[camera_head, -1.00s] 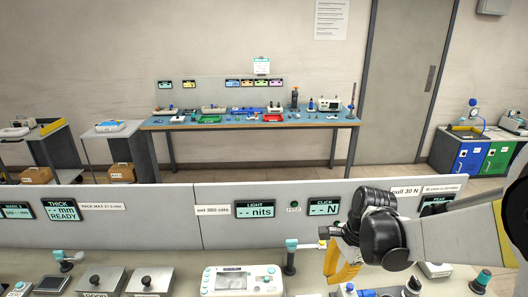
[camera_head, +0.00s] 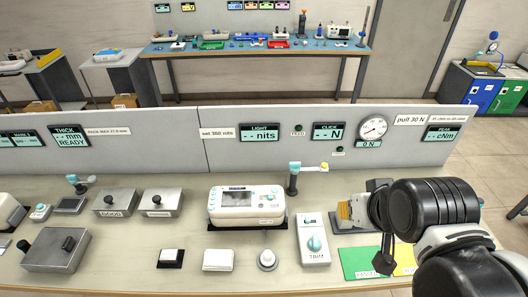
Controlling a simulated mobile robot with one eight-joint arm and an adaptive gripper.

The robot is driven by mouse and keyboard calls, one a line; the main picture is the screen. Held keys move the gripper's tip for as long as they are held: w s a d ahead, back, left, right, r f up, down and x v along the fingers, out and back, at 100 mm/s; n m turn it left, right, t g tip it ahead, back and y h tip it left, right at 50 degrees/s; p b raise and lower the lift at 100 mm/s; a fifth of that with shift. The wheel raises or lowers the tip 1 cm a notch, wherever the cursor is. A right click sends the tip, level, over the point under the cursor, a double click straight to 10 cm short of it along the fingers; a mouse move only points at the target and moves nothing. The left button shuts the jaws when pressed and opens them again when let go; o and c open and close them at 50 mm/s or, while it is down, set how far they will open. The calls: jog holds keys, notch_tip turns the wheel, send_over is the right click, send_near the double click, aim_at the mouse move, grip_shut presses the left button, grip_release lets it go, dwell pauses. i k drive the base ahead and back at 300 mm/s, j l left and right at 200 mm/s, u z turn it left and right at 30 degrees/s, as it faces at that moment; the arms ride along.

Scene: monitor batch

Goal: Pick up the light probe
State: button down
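No item is labelled as the light probe, so I cannot be sure which one it is. A dark post with a teal top and a side arm ending in a yellow tip (camera_head: 293,178) stands upright on the bench below the LIGHT display (camera_head: 264,134). That display reads "-- nits". A round white puck-like piece (camera_head: 267,258) sits on the bench nearer to me. I see nothing held.
A white monitor (camera_head: 245,206) stands left of the post. The TRIM box (camera_head: 313,243) is close to the left of my gripper. A green mat (camera_head: 361,263) and a yellow mat (camera_head: 404,258) lie below my arm. A grey partition (camera_head: 100,150) runs behind the bench.

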aim_at(267, 259)
jog(key=k+l, duration=0.15)
jog(key=k, duration=0.45)
jog(key=k+l+u, duration=0.1)
jog(key=k, duration=0.45)
jog(key=l, duration=0.1)
